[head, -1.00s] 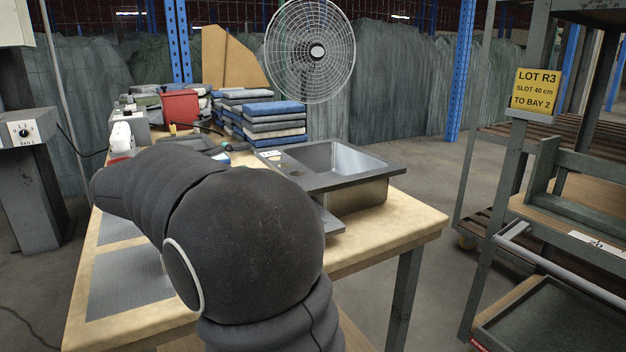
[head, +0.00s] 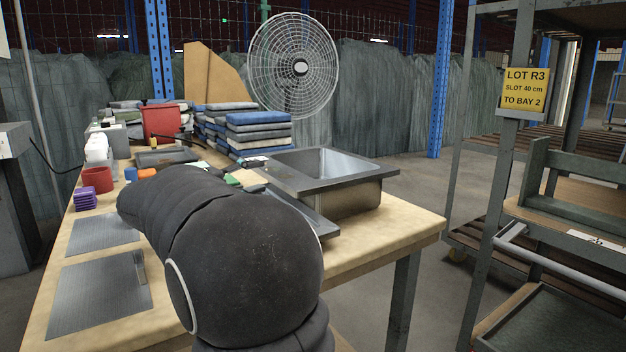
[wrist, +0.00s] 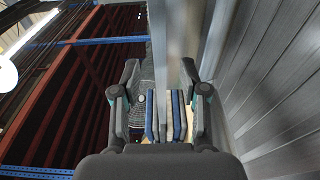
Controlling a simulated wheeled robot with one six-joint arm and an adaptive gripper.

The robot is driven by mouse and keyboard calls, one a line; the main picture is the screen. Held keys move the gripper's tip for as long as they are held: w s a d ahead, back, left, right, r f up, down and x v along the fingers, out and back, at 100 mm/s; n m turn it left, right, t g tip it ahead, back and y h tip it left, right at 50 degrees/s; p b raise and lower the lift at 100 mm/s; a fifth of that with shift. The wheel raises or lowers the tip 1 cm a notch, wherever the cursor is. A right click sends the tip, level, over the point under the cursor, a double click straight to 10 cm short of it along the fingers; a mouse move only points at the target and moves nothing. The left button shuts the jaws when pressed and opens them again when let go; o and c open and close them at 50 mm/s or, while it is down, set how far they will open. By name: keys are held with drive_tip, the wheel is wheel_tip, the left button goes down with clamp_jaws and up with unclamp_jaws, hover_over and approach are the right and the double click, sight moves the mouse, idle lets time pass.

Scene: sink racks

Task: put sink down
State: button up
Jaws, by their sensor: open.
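A steel sink (head: 345,197) with one bowl and a flat rim rests near the right end of the wooden worktable (head: 400,232). Another steel edge shows below its near left side, partly covered by my dark arm. In the head view my gripper is hidden behind the arm. In the wrist view my gripper (wrist: 161,95) is open, its two fingers apart. A narrow grey metal edge (wrist: 190,78) runs between the fingers, and a broad metal surface (wrist: 285,95) fills the right side. I cannot tell whether the fingers touch the metal.
Folded blue and grey cloths (head: 258,130), a red bin (head: 162,121) and a red cup (head: 98,180) stand further back and left. Flat steel plates (head: 98,295) lie at front left. A rack with a yellow sign (head: 525,91) stands right, across open floor.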

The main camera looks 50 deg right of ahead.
sight(275, 169)
drive_tip(key=shift+s+d, duration=0.15)
drive_tip(key=shift+d, duration=1.35)
drive_tip(key=shift+s+d, duration=0.1)
drive_tip(key=shift+d, duration=1.4)
clamp_jaws()
drive_tip(key=shift+r, duration=0.2)
